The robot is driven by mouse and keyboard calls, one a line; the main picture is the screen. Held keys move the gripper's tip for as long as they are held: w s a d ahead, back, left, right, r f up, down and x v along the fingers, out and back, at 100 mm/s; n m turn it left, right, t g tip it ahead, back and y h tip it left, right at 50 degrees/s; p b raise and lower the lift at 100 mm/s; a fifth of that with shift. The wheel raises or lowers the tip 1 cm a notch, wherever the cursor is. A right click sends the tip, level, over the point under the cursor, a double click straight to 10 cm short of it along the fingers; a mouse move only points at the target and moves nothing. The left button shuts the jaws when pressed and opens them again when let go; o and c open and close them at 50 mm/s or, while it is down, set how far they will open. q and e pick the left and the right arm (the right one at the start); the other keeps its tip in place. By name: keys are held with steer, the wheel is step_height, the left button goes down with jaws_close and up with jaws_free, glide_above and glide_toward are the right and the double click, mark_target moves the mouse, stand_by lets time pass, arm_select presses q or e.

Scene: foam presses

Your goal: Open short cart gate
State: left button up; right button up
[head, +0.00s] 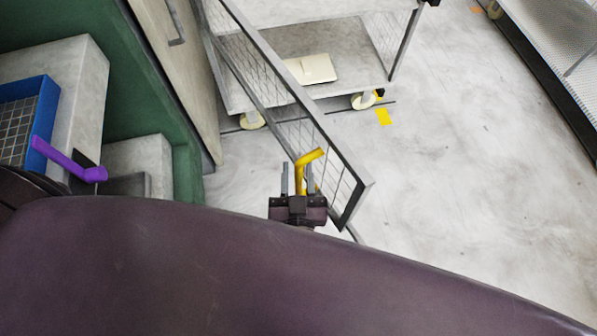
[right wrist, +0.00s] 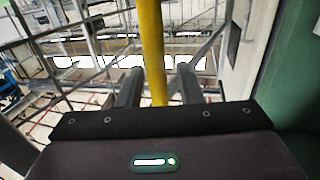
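The cart gate (head: 262,68) is a grey metal frame with wire mesh. In the head view it runs diagonally from the top left down to the lower middle, standing at an angle out from the cart (head: 285,38). A yellow handle (head: 301,172) sits near its near end. My right gripper (head: 298,178) is at this handle, with one finger on each side. In the right wrist view the yellow bar (right wrist: 151,45) stands upright between the fingers (right wrist: 158,86), with gaps visible, so the gripper looks open. My left gripper is not in view.
A cream slab (head: 311,68) lies on the cart shelf. A blue tray (head: 47,98) and a purple handle (head: 69,161) are at the left, by a green wall (head: 125,85). Metal shelving (head: 548,55) stands at the upper right. The floor (head: 465,180) right of the gate is clear.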

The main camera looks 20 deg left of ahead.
steer(key=shift+s+d+f, duration=0.1)
steer(key=shift+s+f, duration=0.05)
steer(key=shift+s, duration=0.05)
steer(key=b+v, duration=0.2)
steer(key=v, duration=0.4)
steer(key=shift+s, duration=0.2)
steer(key=shift+s+d+b, duration=0.2)
steer(key=shift+s+b, duration=0.1)
steer(key=shift+s, duration=0.15)
